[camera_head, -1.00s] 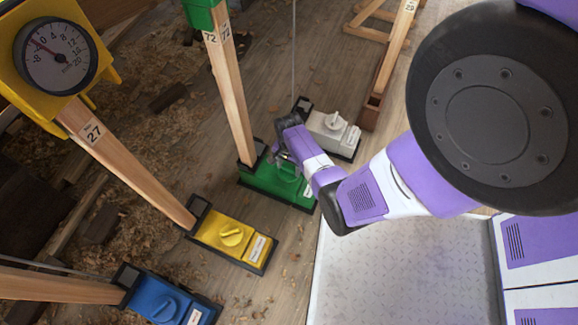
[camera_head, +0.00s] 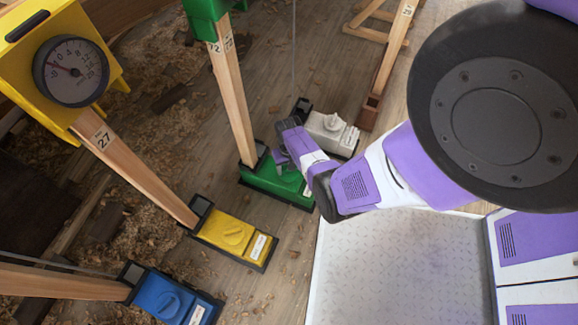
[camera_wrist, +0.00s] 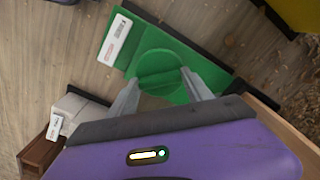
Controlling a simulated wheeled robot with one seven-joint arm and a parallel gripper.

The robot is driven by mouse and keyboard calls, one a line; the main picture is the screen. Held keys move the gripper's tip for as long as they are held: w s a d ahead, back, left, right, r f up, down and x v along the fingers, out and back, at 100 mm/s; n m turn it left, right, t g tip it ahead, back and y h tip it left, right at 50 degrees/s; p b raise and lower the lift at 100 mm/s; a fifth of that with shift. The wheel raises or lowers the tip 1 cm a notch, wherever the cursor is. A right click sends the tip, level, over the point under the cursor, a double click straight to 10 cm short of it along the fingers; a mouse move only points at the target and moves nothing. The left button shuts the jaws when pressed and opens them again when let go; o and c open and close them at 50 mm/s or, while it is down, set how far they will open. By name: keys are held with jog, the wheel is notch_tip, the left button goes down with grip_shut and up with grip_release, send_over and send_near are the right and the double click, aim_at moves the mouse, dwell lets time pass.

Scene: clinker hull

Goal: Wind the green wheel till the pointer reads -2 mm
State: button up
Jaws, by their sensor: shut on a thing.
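The green wheel (camera_wrist: 160,66) is a round knob with a raised bar, set in a green floor unit (camera_head: 260,181). In the wrist view the fingers of my gripper (camera_wrist: 160,94) are shut on it, one at each end of the bar. In the head view my gripper (camera_head: 284,160) comes down over the green unit and hides the wheel. A green housing (camera_head: 208,20) tops that unit's post, cut off by the upper edge; no dial face shows on it. The only dial visible (camera_head: 72,72) is on a yellow housing; its red pointer points left and slightly up, too small to read exactly.
A yellow unit (camera_head: 226,232) and a blue unit (camera_head: 172,296) stand at the near left. A white unit (camera_head: 327,128) stands just beyond the green one. Wooden posts (camera_head: 233,100) rise from the units close to my arm. Wood shavings lie at left.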

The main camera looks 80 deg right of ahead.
jog(key=shift+n, duration=1.2)
jog(key=o, duration=1.4)
jog(key=shift+c, duration=0.2)
notch_tip(320, 180, up, 8)
jog(key=p, duration=0.4)
jog(key=shift+f+p, duration=0.1)
jog(key=shift+p, duration=0.2)
